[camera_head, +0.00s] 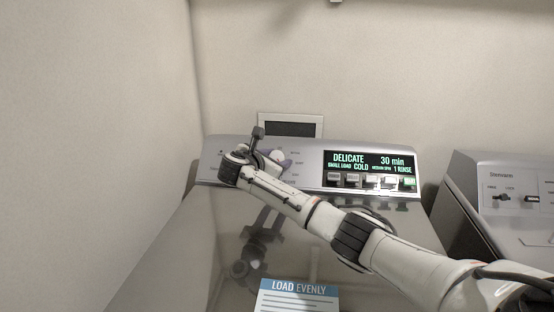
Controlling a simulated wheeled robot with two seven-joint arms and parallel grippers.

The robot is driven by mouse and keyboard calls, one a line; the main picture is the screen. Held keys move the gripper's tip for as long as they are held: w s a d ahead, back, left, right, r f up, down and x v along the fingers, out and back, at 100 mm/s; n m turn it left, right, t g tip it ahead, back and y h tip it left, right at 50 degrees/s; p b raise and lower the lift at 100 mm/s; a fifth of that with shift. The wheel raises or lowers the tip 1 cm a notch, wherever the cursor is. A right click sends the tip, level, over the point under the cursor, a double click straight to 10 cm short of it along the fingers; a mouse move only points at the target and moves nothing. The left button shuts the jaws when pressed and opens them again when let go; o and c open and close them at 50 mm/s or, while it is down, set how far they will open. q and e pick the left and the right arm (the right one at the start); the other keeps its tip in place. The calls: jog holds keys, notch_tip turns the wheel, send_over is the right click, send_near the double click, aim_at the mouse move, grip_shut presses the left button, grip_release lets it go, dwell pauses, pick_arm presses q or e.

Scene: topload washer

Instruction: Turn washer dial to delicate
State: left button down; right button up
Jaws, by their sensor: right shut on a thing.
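The topload washer (170,260) has a grey control panel at its back. Its display (370,160) reads DELICATE, 30 min, small load, cold, 1 rinse. My right arm reaches in from the lower right, and my right gripper (268,150) is at the panel's left half, shut on the dial (277,156). The dial is mostly hidden behind the gripper; only a pale part and a purplish edge show. My left gripper is out of view.
A row of buttons (352,180) sits below the display. A LOAD EVENLY label (298,296) lies on the lid. A second machine (500,195) stands at right. A wall (90,130) closes off the left side, and a framed dark panel (290,118) is behind the washer.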

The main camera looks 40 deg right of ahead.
jog(key=shift+m+g, duration=0.9)
jog(key=shift+m, duration=0.6)
jog(key=o, duration=1.1)
jog(key=shift+c, duration=0.2)
jog(key=v, duration=1)
jog(key=shift+a+b, duration=0.2)
jog(key=shift+b, duration=0.2)
